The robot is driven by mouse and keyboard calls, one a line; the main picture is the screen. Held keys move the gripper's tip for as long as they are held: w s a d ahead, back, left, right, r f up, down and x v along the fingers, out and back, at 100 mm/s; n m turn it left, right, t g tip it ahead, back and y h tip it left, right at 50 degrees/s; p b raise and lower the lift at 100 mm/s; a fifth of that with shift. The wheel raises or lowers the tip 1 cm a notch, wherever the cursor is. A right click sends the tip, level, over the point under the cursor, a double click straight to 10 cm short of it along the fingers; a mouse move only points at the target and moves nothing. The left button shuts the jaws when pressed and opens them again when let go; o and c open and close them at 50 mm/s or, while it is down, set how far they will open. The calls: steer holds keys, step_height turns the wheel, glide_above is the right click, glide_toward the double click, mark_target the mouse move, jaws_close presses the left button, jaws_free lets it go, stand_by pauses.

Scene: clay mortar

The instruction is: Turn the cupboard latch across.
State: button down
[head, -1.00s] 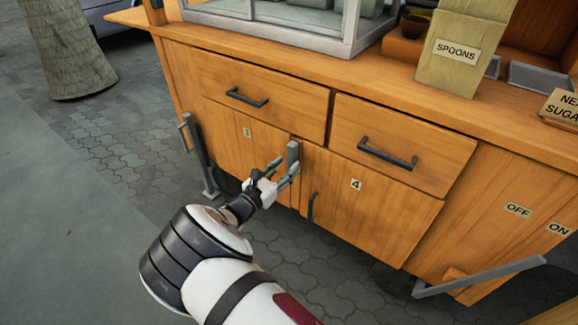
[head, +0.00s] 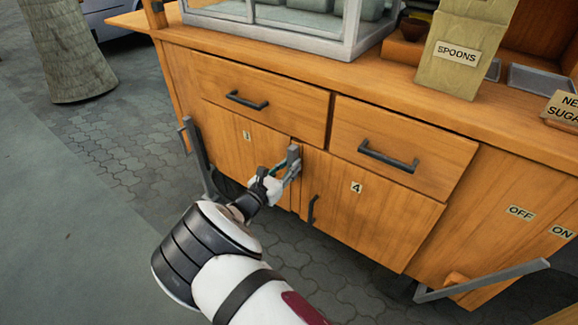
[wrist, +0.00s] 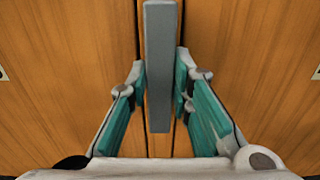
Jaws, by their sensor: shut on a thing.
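The cupboard latch (head: 293,160) is a grey upright bar at the seam between the door marked 3 (head: 228,148) and the door marked 4 (head: 370,205). It stands vertical in the wrist view (wrist: 159,70). My gripper (head: 284,170) reaches it from the front. In the wrist view its teal-padded fingers (wrist: 160,85) are on either side of the bar, shut on it. Finger contact is partly hidden behind the bar. Both doors look closed.
Two drawers with dark handles (head: 247,100) (head: 388,157) sit above the doors. Door 4 has a dark handle (head: 312,208) near the latch. A grey bracket (head: 482,278) juts out at lower right. Open paving (head: 110,150) lies to the left.

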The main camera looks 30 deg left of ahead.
steer(key=m, duration=1.7)
steer(key=shift+d+f+m+b, duration=0.25)
steer(key=shift+m+b, duration=0.15)
stand_by(0.4)
steer(key=c, duration=1.4)
jaws_free()
steer(key=shift+c, duration=0.2)
steer(key=shift+s, duration=0.1)
